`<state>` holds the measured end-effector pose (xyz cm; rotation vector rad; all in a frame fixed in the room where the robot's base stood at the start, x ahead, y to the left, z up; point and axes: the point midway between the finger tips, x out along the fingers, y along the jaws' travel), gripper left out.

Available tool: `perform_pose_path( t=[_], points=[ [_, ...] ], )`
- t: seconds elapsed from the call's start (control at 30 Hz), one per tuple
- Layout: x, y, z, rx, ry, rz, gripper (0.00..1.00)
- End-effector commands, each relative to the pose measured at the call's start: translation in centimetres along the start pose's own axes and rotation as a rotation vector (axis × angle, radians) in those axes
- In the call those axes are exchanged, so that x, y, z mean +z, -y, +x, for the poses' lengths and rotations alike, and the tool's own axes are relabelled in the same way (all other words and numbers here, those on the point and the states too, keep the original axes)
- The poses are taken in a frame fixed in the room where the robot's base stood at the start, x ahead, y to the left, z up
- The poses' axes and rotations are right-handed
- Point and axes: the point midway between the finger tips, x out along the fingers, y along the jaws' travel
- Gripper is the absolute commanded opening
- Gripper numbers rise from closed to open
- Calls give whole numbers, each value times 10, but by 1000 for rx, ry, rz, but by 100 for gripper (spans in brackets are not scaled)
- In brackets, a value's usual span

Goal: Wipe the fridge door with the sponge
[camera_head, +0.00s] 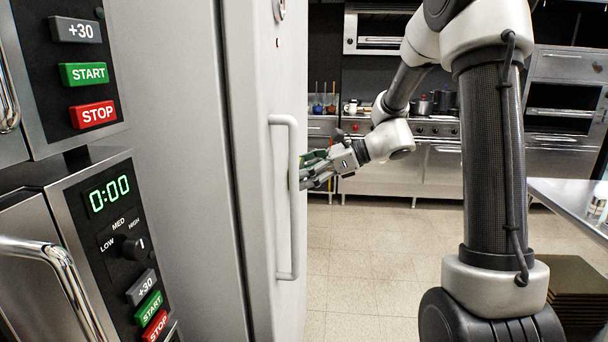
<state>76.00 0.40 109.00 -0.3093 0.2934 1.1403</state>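The fridge door (263,110) is the tall pale grey front left of centre, with a long vertical bar handle (292,220). My gripper (308,172) is beside the door at the height of the handle's upper half, its fingers pointing left toward the door. The handle partly covers the fingertips. A small green and yellowish sliver shows at the fingers, which may be the sponge; its shape is hidden. I cannot tell whether the fingers are closed on it or whether it touches the door.
Two stacked appliances with control panels (118,225) stand close at the left. A steel counter (570,200) with small cans is at the right. A stove and oven line (430,165) runs along the back. The tiled floor (375,260) between is clear.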

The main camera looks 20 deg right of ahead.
Motion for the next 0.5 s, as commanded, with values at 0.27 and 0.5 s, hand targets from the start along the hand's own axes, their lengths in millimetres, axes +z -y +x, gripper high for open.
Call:
perform_pose_path(
  t=[0.27, 0.5],
  points=[
    [-1, 14, 1, -1, 0, 1, 60],
    [-2, 36, 4, -2, 1, 0, 60]
  ],
)
